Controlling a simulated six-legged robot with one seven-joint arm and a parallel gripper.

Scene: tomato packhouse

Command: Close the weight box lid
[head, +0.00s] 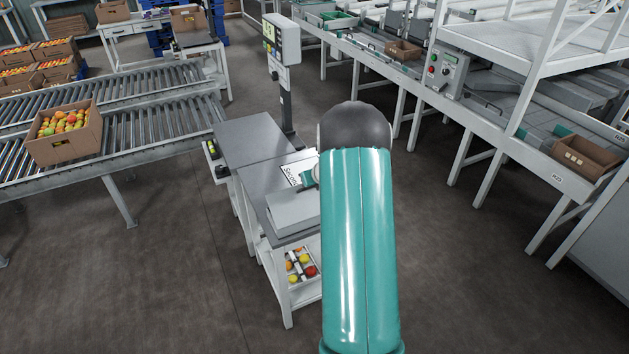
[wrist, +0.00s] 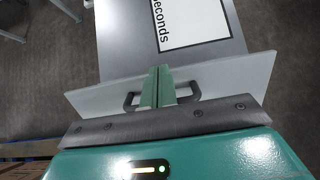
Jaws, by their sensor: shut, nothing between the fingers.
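The weight box (head: 291,208) is a light grey box on the grey top of a small bench. My arm hides its right side in the head view. In the wrist view a pale grey panel with a dark handle (wrist: 193,91), apparently the box lid (wrist: 230,78), spans the picture. My gripper (wrist: 158,72) is shut and empty, its green fingers in front of the panel, between the two visible ends of the handle. I cannot tell whether they touch it, nor the lid's exact angle. In the head view my arm mostly hides the gripper.
A white sign reading "Seconds" (head: 293,171) is beside the box. A scale display (head: 283,38) stands on a post behind the bench (head: 250,138). Fruit trays (head: 301,266) sit on its lower shelf. A roller conveyor (head: 150,125) runs at left; floor is clear between.

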